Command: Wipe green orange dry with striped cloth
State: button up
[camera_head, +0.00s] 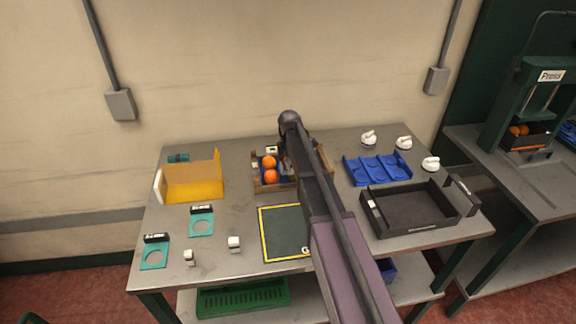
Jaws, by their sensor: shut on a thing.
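My arm reaches over the table and covers part of a wooden crate (258,183). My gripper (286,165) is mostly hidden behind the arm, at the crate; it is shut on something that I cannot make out. Two oranges, an upper one (269,162) and a lower one (271,177), lie in the crate to the left of my gripper. Both look orange in colour. I cannot pick out a green orange or a striped cloth in this view; the arm hides part of the crate and the table.
On the table (245,270) are a yellow bin (190,183), two teal ring plates (202,222), a yellow-edged dark mat (284,232), a blue tray (378,168), a black tray (409,207) and several white knobs (404,143). A press (524,95) stands at right.

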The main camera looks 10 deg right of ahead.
jog(key=shift+d, duration=1.15)
jog(key=shift+a, duration=0.15)
jog(key=shift+a, duration=1.2)
jog(key=shift+d, duration=0.15)
jog(key=shift+d, duration=0.5)
jog(key=shift+r, duration=0.15)
